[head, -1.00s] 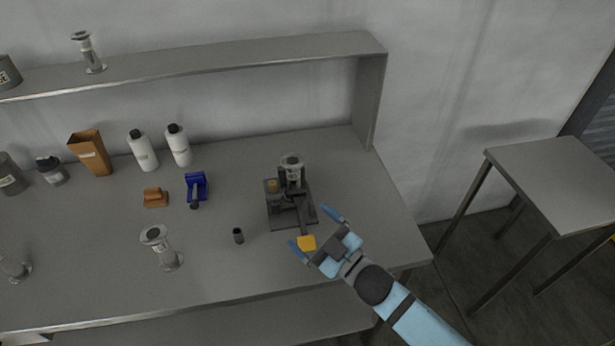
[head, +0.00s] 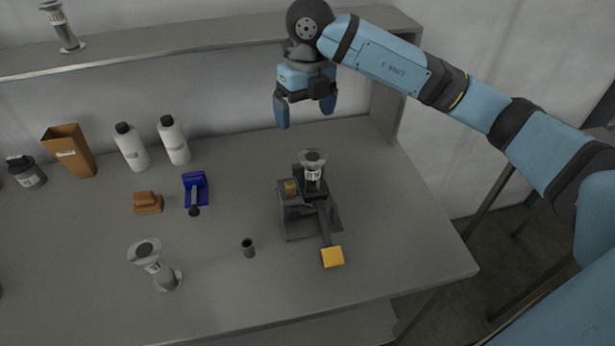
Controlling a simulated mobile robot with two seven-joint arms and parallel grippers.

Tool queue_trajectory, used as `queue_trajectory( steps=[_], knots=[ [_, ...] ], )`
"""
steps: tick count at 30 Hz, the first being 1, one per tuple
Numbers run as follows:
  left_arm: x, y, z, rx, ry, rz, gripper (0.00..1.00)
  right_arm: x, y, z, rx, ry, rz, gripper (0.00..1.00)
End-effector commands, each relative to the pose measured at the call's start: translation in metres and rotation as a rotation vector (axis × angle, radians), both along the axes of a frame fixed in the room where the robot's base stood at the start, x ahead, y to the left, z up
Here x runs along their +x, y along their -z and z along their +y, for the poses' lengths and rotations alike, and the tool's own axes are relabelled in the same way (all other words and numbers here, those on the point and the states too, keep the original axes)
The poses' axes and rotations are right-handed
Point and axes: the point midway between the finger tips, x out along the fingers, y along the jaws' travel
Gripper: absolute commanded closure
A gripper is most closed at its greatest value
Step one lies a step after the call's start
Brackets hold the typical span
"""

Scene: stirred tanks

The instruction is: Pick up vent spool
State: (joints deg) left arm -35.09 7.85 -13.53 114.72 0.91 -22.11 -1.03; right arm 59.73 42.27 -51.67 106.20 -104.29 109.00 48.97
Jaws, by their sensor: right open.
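Three grey metal flanged spools show in the head view, and I cannot tell which label says vent. One spool (head: 312,172) stands upright in a dark clamp fixture (head: 301,228) with a yellow-ended handle (head: 332,257). Another spool (head: 157,268) stands on the bench at the front left. A third spool (head: 62,27) stands on the shelf at the upper left. My right gripper (head: 305,112) is open and empty, fingers pointing down, above the back of the bench and behind the fixture as seen here. My left gripper is out of view.
A small dark cylinder (head: 248,247) stands left of the fixture. The raised shelf (head: 180,55) runs along the back. The bench's right end is clear.

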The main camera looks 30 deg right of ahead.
Motion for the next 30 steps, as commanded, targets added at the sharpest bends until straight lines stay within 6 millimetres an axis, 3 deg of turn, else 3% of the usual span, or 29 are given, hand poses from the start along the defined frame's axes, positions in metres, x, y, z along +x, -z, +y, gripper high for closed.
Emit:
queue_trajectory(
  steps=[5,15,25,30],
  knots=[
    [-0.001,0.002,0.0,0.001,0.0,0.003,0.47,0.004,0.003,-0.015,-0.071,0.036,-0.018,0.06],
    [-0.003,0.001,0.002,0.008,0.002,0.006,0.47,0.003,0.065,-0.014,-0.068,0.034,-0.017,0.06],
    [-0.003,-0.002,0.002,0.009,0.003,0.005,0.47,0.002,0.087,-0.015,-0.066,0.033,-0.017,0.06],
    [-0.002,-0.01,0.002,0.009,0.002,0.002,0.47,-0.002,0.113,-0.016,-0.066,0.032,-0.016,0.06]
  ],
)
